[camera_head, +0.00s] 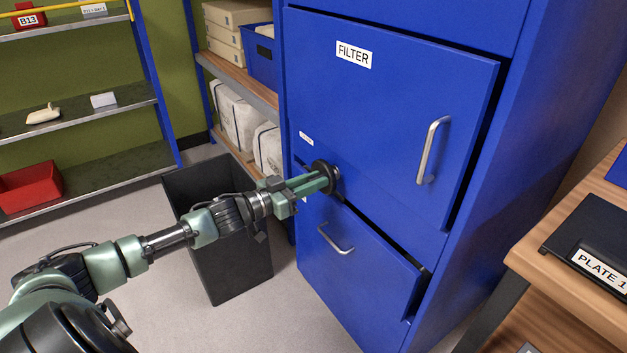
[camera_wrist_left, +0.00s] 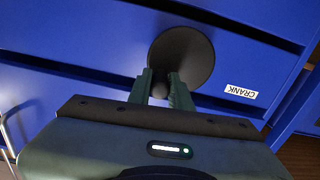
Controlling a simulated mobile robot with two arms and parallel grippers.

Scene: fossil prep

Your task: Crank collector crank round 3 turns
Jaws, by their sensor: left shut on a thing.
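The collector is a tall blue cabinet (camera_head: 385,90) with a FILTER door. Its crank (camera_head: 328,172) is a dark round disc on the cabinet front, below the door. In the left wrist view the crank disc (camera_wrist_left: 190,58) shows beside a white CRANK label (camera_wrist_left: 241,91). My left gripper (camera_head: 325,182) reaches in from the left and is at the crank. In the left wrist view its two fingers (camera_wrist_left: 161,86) are shut on the dark crank handle at the disc's lower edge, and the fingers partly hide the handle. My right gripper is not in view.
A dark open bin (camera_head: 240,270) stands on the floor under my left arm. A drawer (camera_head: 350,265) below the crank sits slightly open. Shelves (camera_head: 90,110) stand at the left, and a wooden bench (camera_head: 560,290) with a PLATE 1 holder is at the right.

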